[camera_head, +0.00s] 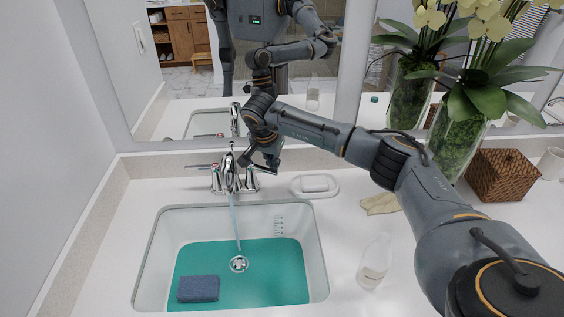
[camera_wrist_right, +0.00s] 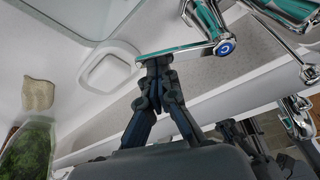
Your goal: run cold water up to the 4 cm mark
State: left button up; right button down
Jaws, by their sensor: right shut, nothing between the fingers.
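The chrome faucet (camera_head: 230,172) stands behind the white sink (camera_head: 319,250), and a thin stream of water (camera_head: 235,215) falls from its spout. My right gripper (camera_head: 262,162) is at the faucet's right handle. In the right wrist view its shut, empty fingers (camera_wrist_right: 157,66) are at the end of a lever handle (camera_wrist_right: 185,50) with a blue dot, apparently touching it. The left handle has a red mark. Depth marks (camera_head: 278,224) show on the basin's back wall. Teal (camera_head: 275,272) covers the basin bottom; I cannot tell the water level. My left gripper is out of view.
A blue sponge (camera_head: 198,288) lies in the basin near the drain (camera_head: 239,264). A soap dish (camera_head: 315,186), a clear bottle (camera_head: 374,262), a tan cloth (camera_head: 380,204), a wicker basket (camera_head: 502,174) and a plant vase (camera_head: 455,135) stand to the right. A mirror is behind.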

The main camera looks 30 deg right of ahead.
jog(key=shift+s+a, duration=0.2)
jog(key=shift+a, duration=0.05)
dwell(0.4)
jog(key=shift+r, duration=0.1)
jog(key=p+v, duration=0.6)
jog(key=v, duration=0.4)
jog(key=shift+w+a, duration=0.25)
jog(key=shift+w, duration=0.1)
dwell(5.9)
